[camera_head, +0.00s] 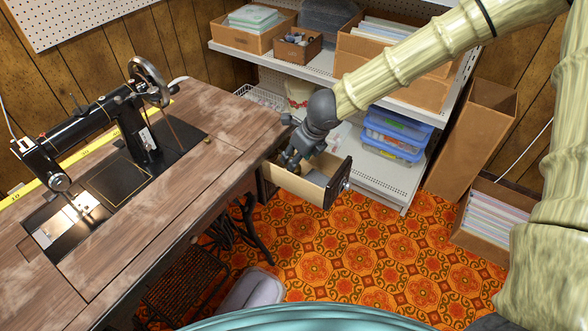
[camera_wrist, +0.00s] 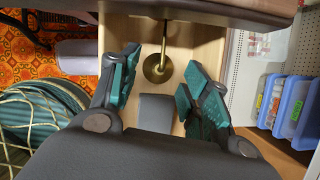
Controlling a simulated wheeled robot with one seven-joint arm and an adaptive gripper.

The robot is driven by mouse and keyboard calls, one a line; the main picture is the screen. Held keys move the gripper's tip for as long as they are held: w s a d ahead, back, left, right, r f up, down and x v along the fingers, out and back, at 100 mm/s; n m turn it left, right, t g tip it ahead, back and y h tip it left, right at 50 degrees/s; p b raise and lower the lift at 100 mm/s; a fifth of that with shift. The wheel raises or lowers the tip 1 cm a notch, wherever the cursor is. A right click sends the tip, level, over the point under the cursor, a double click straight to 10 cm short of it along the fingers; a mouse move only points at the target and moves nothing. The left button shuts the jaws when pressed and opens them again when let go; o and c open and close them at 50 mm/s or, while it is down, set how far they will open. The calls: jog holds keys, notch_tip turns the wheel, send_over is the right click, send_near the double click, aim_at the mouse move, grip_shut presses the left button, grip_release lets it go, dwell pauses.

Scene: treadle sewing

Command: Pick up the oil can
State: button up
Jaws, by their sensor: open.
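The brass oil can (camera_wrist: 158,69), with a round body and a thin spout, stands in the open wooden drawer (camera_head: 312,187). In the wrist view it lies between and slightly beyond the teal pads of my gripper (camera_wrist: 162,62). The fingers are spread, with a gap on each side of the can, and nothing is held. In the head view my gripper (camera_head: 291,160) reaches down into the drawer at the table's right end. The can is hidden there behind the gripper and drawer wall.
The sewing table (camera_head: 215,125) carries a black sewing machine (camera_head: 140,120). A metal shelf unit (camera_head: 385,185) with blue plastic boxes (camera_head: 393,138) stands close to the right. The drawer walls closely surround my gripper. Patterned floor (camera_head: 350,255) is open in front.

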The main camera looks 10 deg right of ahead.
jog(key=b+x, duration=0.1)
jog(key=x, duration=0.3)
jog(key=shift+d+f, duration=0.15)
jog(key=shift+f, duration=0.15)
jog(key=shift+s, duration=0.1)
jog(key=c, duration=0.7)
jog(key=shift+c, duration=0.2)
jog(key=shift+r, duration=0.1)
